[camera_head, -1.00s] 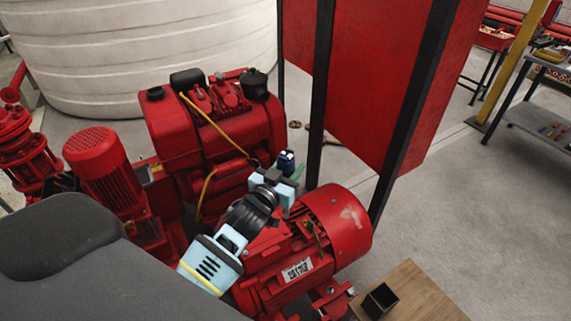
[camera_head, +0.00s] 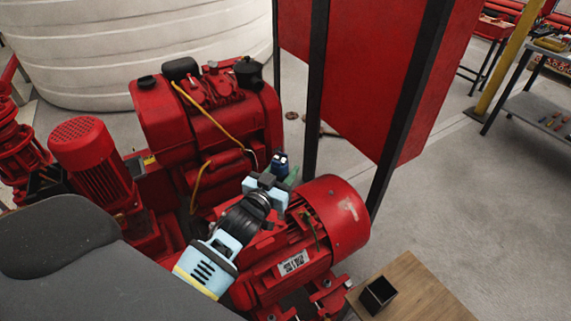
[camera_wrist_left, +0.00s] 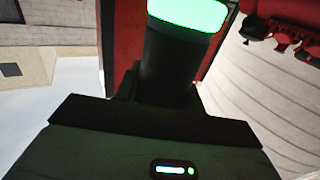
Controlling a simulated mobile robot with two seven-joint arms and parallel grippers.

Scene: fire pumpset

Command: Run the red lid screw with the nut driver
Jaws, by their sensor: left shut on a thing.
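My left gripper (camera_head: 270,182) is shut on a tool, which I take to be the nut driver (camera_head: 281,161), above the red motor (camera_head: 345,215). The tool's dark blue end rises past the jaws and a green part shows beside them. In the left wrist view the nut driver (camera_wrist_left: 170,68) is a dark cylinder with a bright green end, standing between the dark fingers. The red lid and its screw cannot be made out; my left wrist covers part of the motor's top. Whether the tool touches the motor cannot be told.
A red engine (camera_head: 205,125) with a yellow hose stands behind my left gripper. Black posts with a red panel (camera_head: 370,80) rise close to its right. A wooden table (camera_head: 425,295) with a small black box (camera_head: 378,295) is at the lower right. Open floor lies further right.

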